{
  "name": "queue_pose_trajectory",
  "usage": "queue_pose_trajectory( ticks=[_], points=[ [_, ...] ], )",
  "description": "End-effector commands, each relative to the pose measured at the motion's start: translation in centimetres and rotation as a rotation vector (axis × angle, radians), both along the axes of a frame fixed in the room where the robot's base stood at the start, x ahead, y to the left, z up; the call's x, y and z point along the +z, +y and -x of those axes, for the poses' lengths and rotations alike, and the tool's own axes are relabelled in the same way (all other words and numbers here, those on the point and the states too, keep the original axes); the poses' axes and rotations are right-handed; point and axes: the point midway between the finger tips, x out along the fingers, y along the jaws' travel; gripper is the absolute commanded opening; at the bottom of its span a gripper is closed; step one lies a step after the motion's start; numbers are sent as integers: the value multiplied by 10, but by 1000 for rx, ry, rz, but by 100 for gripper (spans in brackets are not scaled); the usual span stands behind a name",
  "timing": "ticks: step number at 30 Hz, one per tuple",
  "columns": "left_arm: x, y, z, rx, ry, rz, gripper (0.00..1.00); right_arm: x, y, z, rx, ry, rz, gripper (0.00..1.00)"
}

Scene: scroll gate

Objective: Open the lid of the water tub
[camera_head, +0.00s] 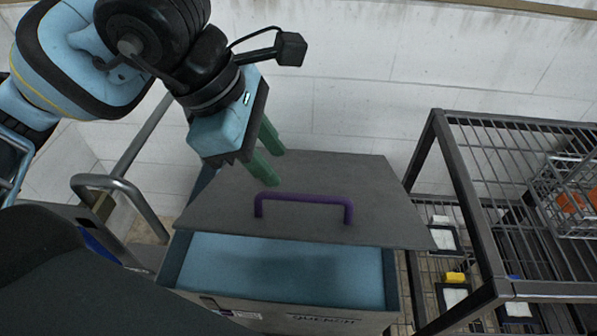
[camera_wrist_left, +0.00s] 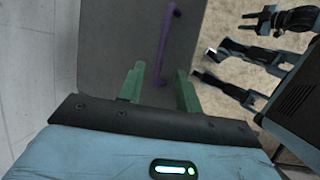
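The water tub (camera_head: 391,285) has light-blue inner walls. Its grey lid (camera_head: 340,175) lies over the back part and carries a purple bar handle (camera_head: 303,198). The tub's front part shows uncovered below the lid's near edge; I cannot tell how far the lid is tilted. My left gripper (camera_head: 275,166) is open, its green fingers over the lid, behind and left of the handle. In the left wrist view the handle (camera_wrist_left: 163,45) stands ahead of the spread fingers (camera_wrist_left: 160,76), with nothing held.
A dark metal rack (camera_head: 470,210) with a wire basket (camera_head: 572,200) stands close on the right. A bent metal rail (camera_head: 118,186) is at the left. A white panelled wall (camera_head: 370,80) runs behind the tub. A yellow item (camera_head: 455,277) lies low by the rack.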

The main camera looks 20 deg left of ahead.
Motion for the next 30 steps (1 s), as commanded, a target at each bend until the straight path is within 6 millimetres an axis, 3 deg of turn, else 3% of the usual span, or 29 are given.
queue_pose_trajectory(
  ticks=[7,18,30],
  points=[
    [-19,-7,-4,-1,4,-1,34,-4,0,12,1,25,1,36],
    [-64,-23,-15,0,2,1,34,-4,0,6,1,14,1,36],
    [-71,-26,-17,0,0,1,34,-3,0,2,1,7,0,36]
  ],
)
